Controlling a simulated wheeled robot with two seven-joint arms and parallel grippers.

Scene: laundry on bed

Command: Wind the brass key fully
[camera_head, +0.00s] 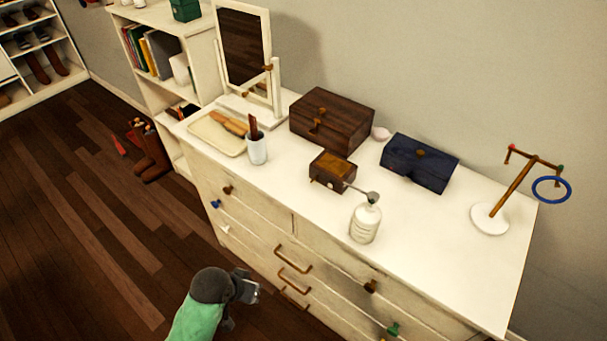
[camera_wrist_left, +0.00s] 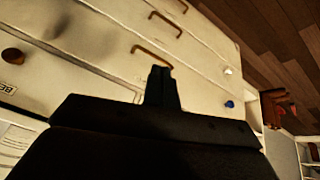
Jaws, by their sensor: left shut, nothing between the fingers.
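A small dark wooden box (camera_head: 333,169) stands on the white dresser top, near its front edge. A small brass-coloured fitting shows on its front, too small to tell whether it is the key. A white pump bottle (camera_head: 365,222) stands just right of the box, and its nozzle reaches across toward the box's front right corner. My left gripper (camera_head: 250,290) is in front of the dresser drawers, below the top and well apart from the box. Its fingers are shut and empty in the left wrist view (camera_wrist_left: 162,80). My right gripper is in neither view.
On the dresser are a larger wooden box (camera_head: 331,118), a dark blue case (camera_head: 419,162), a mirror (camera_head: 246,50), a cup (camera_head: 257,149), a tray (camera_head: 206,137) and a stand with a blue ring (camera_head: 490,218). Drawer handles (camera_head: 293,259) stick out in front.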

